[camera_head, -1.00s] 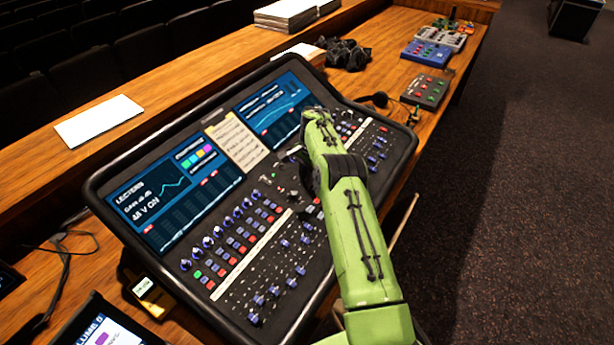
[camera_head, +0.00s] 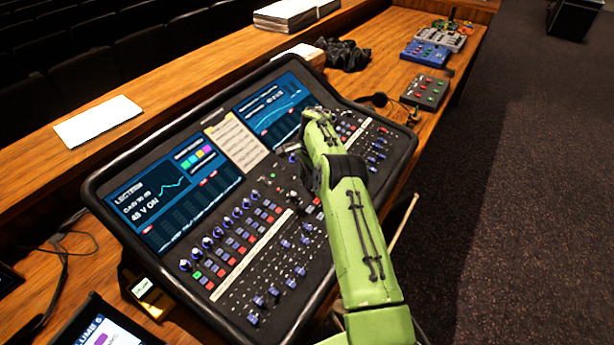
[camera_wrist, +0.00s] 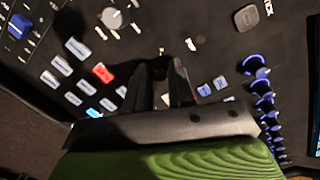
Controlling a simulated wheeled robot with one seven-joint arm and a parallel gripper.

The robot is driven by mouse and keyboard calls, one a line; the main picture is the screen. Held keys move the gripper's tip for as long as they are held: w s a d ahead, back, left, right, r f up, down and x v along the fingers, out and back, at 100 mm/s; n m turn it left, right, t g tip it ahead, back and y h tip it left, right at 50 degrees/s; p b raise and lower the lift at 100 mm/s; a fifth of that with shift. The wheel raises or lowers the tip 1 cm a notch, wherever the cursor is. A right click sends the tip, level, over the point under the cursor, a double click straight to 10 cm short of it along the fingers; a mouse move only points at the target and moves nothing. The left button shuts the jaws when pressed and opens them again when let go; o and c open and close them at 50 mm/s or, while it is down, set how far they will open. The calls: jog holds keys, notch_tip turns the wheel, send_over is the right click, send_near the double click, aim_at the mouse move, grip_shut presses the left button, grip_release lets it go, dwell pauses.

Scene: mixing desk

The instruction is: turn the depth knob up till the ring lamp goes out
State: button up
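The mixing desk (camera_head: 112,187) has rows of knobs and keys below two screens. I cannot tell by label which control is the depth knob, nor single out the ring lamp. In the wrist view a pale round knob (camera_wrist: 114,17) stands at the top left, apart from my gripper. My gripper (camera_wrist: 166,72) shows there as two dark fingers low over the panel, with a narrow gap between them. Whether they pinch anything is unclear in the dark. In the head view my green arm reaches over the desk's right half and largely hides the gripper.
Blue-ringed knobs (camera_wrist: 262,85) line the right of the wrist view, and white keys with one red key (camera_wrist: 102,72) lie left. Paper (camera_head: 98,121) lies on the ledge. A dark pedal box (camera_head: 425,92) and a blue one (camera_head: 426,53) stand beyond the desk.

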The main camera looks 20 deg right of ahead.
jog(key=o, duration=0.4)
notch_tip(320, 180, up, 16)
jog(key=d+p, duration=0.1)
jog(key=p, duration=0.4)
jog(key=shift+s+d, duration=0.3)
jog(key=shift+d, duration=0.05)
jog(key=shift+f, duration=0.2)
jog(key=s+a+r+n+t+h, duration=0.1)
jog(key=s+a+r+n, duration=0.15)
jog(key=r, duration=0.45)
jog(key=s+a+r+n, duration=0.2)
jog(key=a+r, duration=0.1)
jog(key=r, duration=0.3)
jog(key=s+a+r+n+t+b, duration=0.15)
jog(key=s+a+r+n, duration=0.25)
jog(key=s+r, duration=0.5)
jog(key=s+a+f+n+t, duration=0.1)
jog(key=s+f+n, duration=0.3)
jog(key=s, duration=0.8)
jog(key=s+a+f+n+t, duration=0.1)
jog(key=s+a+f+n, duration=0.2)
jog(key=s, duration=1)
notch_tip(320, 180, down, 2)
jog(key=shift+s+f+n+t+b, duration=0.15)
jog(key=shift+s+n+t+b, duration=0.2)
jog(key=shift+n, duration=0.1)
